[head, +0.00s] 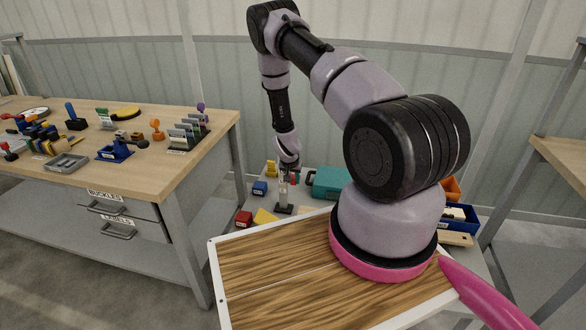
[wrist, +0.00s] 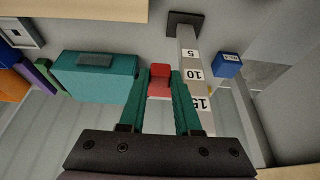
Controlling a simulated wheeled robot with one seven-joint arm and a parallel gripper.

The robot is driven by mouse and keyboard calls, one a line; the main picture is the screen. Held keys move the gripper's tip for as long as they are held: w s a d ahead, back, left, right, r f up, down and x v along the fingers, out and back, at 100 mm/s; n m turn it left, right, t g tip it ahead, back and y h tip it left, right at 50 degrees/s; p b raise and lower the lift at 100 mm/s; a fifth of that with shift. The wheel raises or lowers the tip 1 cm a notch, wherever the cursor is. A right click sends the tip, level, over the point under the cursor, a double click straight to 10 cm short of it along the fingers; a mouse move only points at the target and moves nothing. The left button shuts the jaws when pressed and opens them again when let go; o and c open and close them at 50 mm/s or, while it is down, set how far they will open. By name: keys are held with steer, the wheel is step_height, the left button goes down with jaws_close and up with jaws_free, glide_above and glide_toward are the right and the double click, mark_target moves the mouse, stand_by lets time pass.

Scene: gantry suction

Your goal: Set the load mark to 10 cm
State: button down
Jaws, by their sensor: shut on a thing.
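The load mark is a small red block, seen in the wrist view (wrist: 160,75) between my gripper's green fingers. My gripper (wrist: 161,85) is shut on it; in the head view my gripper (head: 289,170) is small, at the far side table. The pale scale post (wrist: 188,38) stands on a dark square base and carries the labels 5, 10 and 15. The red mark lies beside the post, roughly level with the 10 label in the picture. The post also shows in the head view (head: 283,192). One finger partly covers the joint between mark and post.
A teal case (wrist: 95,80) stands near the post, and a blue block (wrist: 228,65) lies on its other side. A red block (head: 243,219) and a yellow wedge (head: 265,216) lie nearer. A workbench (head: 205,155) with several tools stands at the left.

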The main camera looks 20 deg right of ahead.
step_height(320, 180, down, 2)
steer(key=shift+f, duration=0.15)
steer(key=c, duration=0.6)
jaws_free()
steer(key=v, duration=1)
steer(key=shift+s+r, duration=0.2)
steer(key=shift+r, duration=0.15)
steer(key=shift+a, duration=0.15)
